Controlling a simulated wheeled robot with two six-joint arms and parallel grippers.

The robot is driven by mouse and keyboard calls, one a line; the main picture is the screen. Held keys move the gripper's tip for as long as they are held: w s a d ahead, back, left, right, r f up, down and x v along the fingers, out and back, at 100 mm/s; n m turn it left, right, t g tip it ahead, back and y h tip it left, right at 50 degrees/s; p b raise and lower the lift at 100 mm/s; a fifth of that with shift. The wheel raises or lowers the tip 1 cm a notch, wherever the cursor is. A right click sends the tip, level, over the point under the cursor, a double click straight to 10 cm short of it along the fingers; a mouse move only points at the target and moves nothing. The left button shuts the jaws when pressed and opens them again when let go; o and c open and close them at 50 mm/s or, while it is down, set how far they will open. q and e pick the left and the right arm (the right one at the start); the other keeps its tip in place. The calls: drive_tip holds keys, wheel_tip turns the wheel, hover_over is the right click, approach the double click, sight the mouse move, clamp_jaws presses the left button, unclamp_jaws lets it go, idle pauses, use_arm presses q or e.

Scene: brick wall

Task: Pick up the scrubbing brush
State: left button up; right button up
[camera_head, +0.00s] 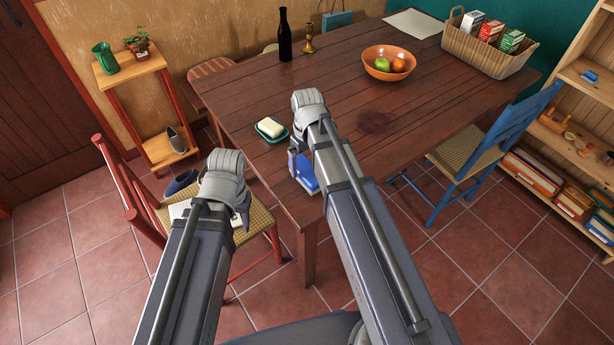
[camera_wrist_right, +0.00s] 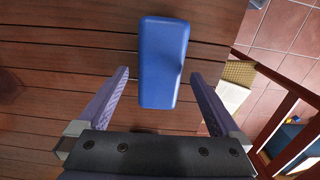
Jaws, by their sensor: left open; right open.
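The scrubbing brush, seen as a blue rounded block, lies on the wooden table near its front edge. In the head view (camera_head: 307,178) my right arm partly hides it. In the right wrist view (camera_wrist_right: 163,50) it lies lengthwise, partly between and beyond the two fingers, and its bristles are not visible. My right gripper (camera_wrist_right: 159,75) is open over it, with a gap on each side; it also shows in the head view (camera_head: 293,162). My left gripper (camera_head: 242,214) is open and empty above the chair, left of the table, mostly hidden by its wrist.
A soap dish (camera_head: 272,130) with soap sits left of my right arm. A dark bottle (camera_head: 285,38), candlestick (camera_head: 309,40), fruit bowl (camera_head: 371,71) and basket (camera_head: 484,52) stand further back. A red chair (camera_head: 122,180) and blue chair (camera_head: 490,142) flank the table.

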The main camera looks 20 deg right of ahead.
sight(307, 169)
wheel_tip(307, 169, down, 4)
drive_tip(key=b, duration=0.3)
drive_tip(key=shift+f, duration=0.1)
drive_tip(key=c, duration=1.4)
